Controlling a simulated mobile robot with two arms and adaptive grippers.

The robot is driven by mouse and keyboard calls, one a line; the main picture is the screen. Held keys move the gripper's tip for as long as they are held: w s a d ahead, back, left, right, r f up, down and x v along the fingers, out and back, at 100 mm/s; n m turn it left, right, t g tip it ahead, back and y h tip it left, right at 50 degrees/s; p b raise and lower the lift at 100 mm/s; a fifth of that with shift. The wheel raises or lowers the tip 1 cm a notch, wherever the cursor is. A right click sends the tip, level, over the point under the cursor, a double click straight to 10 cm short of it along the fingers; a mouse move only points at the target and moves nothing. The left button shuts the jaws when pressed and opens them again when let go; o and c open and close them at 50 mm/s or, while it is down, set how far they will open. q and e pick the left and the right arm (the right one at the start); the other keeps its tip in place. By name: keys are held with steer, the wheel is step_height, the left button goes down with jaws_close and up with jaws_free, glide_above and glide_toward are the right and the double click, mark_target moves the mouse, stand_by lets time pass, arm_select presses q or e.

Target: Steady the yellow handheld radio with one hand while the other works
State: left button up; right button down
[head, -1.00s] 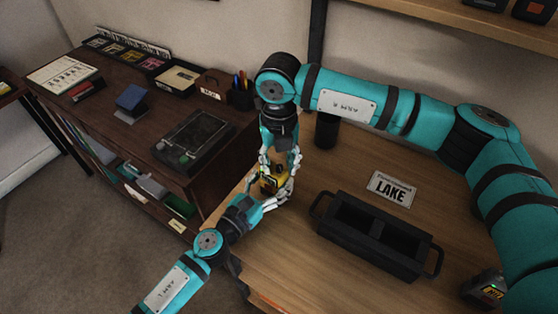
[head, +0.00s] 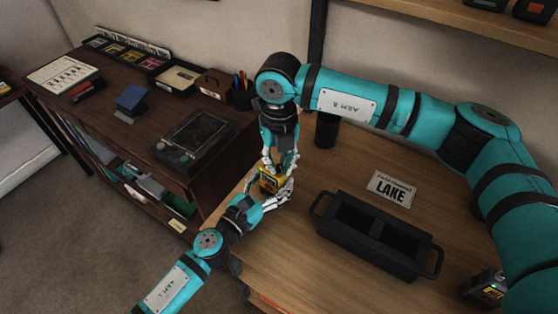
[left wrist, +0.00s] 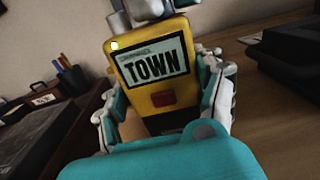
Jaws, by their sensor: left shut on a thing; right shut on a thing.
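The yellow handheld radio (head: 267,182) stands near the left edge of the wooden table in the head view, largely hidden by both grippers. In the left wrist view the radio (left wrist: 155,90) shows a screen reading TOWN (left wrist: 154,66) and a red button (left wrist: 162,98). My left gripper (head: 284,192) is shut on the radio's body, with a finger on either side in the left wrist view (left wrist: 165,105). My right gripper (head: 281,166) comes down from above and is shut at the radio's top. The part between its fingers is hidden.
A black two-compartment tray with handles (head: 345,238) stands to the right. A LAKE card (head: 391,189) lies behind it. A black cup (head: 326,130) stands beyond the grippers. Another radio-like device (head: 485,290) is at the lower right. A dark cabinet (head: 225,150) stands left.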

mark_target(279, 165)
steer(key=n, duration=1.1)
steer(key=shift+n, duration=0.3)
stand_by(0.4)
steer(key=c, duration=1.3)
jaws_free()
steer(key=shift+o, duration=0.2)
step_height(279, 165, up, 12)
